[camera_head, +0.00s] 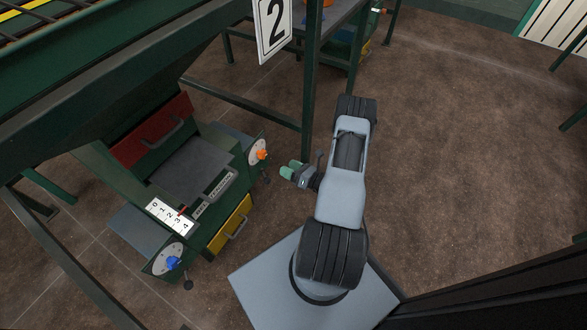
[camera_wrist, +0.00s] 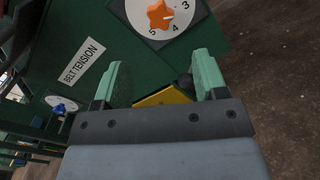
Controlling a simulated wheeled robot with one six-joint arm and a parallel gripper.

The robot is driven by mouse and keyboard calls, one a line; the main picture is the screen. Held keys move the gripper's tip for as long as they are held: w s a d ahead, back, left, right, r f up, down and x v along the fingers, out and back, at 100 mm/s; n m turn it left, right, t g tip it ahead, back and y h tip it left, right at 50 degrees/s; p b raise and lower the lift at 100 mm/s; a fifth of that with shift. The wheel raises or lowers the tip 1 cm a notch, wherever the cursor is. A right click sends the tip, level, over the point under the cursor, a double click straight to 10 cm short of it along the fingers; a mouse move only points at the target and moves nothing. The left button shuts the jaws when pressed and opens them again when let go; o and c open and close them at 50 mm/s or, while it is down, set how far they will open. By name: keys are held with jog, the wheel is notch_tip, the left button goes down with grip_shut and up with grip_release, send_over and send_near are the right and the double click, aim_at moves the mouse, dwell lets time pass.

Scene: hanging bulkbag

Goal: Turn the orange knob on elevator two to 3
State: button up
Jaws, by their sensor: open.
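The orange knob (camera_head: 262,155) sits on a white round dial on the right side of the green machine under the "2" sign (camera_head: 272,27). In the wrist view the star-shaped orange knob (camera_wrist: 160,15) is at the top, on the white dial (camera_wrist: 182,22) with the numbers 3, 4 and 5 showing. A small light mark on the knob points toward the right; the dial's top is cut off. My gripper (camera_head: 291,171) is to the right of the knob, apart from it. Its green fingers (camera_wrist: 160,82) are open with nothing between them.
A blue knob (camera_head: 173,262) is on the machine's near side; it also shows in the wrist view (camera_wrist: 60,108). A scale plate (camera_head: 170,217) has a red pointer. A yellow drawer (camera_head: 231,224) and green frame post (camera_head: 310,85) are near my arm. Floor to the right is clear.

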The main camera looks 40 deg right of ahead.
jog(key=shift+v, duration=0.85)
jog(key=a+r+n+g+y+p, duration=0.2)
jog(key=a+r+n+g+p, duration=0.35)
jog(key=r, duration=0.55)
jog(key=a+r+n+g+y+p, duration=0.2)
jog(key=a+r+n+g+p, duration=0.4)
jog(key=r, duration=0.5)
jog(key=a+r+n+g+y+p, duration=0.1)
jog(key=a+r+n+g+p, duration=0.2)
jog(key=r+n, duration=0.65)
jog(key=s+r+n+h+p, duration=0.3)
jog(key=r+n+h+p, duration=0.1)
jog(key=r, duration=0.7)
jog(key=s+a+r+n+t+h+p, duration=0.1)
jog(key=s+r+n+h+p, duration=0.2)
jog(key=r+n+p, duration=0.4)
jog(key=s+a+r+n+h+p, duration=0.1)
jog(key=s+r+n+h+p, duration=0.3)
jog(key=r, duration=1.2)
jog(key=n+h+p, duration=0.1)
jog(key=p, duration=0.3)
jog(key=shift+r+t+h+p, duration=0.3)
jog(key=shift+t, duration=0.05)
